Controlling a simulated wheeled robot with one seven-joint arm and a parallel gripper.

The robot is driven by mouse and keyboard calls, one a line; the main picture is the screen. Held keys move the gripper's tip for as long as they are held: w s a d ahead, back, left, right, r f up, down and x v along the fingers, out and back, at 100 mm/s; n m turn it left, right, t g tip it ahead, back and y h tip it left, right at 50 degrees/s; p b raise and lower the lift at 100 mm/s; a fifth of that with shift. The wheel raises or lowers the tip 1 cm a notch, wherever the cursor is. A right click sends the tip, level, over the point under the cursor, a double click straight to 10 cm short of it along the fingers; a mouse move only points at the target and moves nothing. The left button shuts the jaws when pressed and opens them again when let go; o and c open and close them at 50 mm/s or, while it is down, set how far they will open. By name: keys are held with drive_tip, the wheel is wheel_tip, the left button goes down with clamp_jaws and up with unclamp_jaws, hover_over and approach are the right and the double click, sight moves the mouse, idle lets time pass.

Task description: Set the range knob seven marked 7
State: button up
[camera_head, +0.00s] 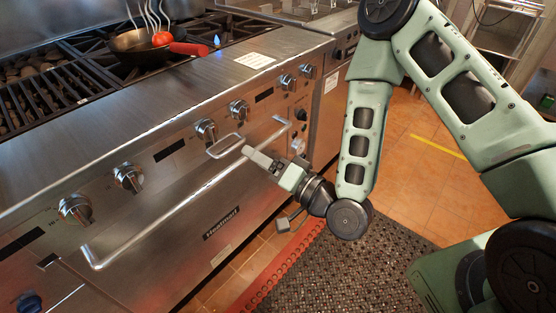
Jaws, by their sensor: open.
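Several round silver knobs line the front panel of the range (215,200). A left pair has one knob (75,208) and another (128,177). A middle pair has one knob (206,130) and another (239,109). A right pair has one knob (288,82) and another (308,71). Their numbers are too small to read, so I cannot tell which is marked 7. My gripper (254,156) is open and empty, its fingers pointing left in front of the panel, below and right of the middle pair. It appears apart from every knob.
A pan (140,43) with a red handle (188,48) sits on the cooktop near a blue flame (216,41). A dark mat (350,270) covers the floor.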

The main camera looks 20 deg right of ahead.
drive_tip(key=shift+p+v, duration=1.7)
drive_tip(key=shift+v, duration=0.45)
drive_tip(key=a+r+n+g+h+p, duration=0.1)
drive_tip(key=a+r+n+g+p, duration=0.2)
drive_tip(key=a+n+g, duration=0.45)
drive_tip(key=s+d+r+n+g+h+p, duration=0.2)
drive_tip(key=s+d+r+g+h, duration=0.1)
drive_tip(key=s+r, duration=0.5)
drive_tip(key=s+d+r+n+g+h+p, duration=0.1)
drive_tip(key=s+d+r+g+h, duration=0.3)
drive_tip(key=s+r, duration=0.5)
drive_tip(key=d+n+h, duration=0.1)
drive_tip(key=d+h, duration=0.1)
drive_tip(key=d, duration=0.1)
drive_tip(key=shift+r+h+p, duration=0.2)
drive_tip(key=shift+h+p, duration=0.1)
drive_tip(key=shift+p, duration=0.05)
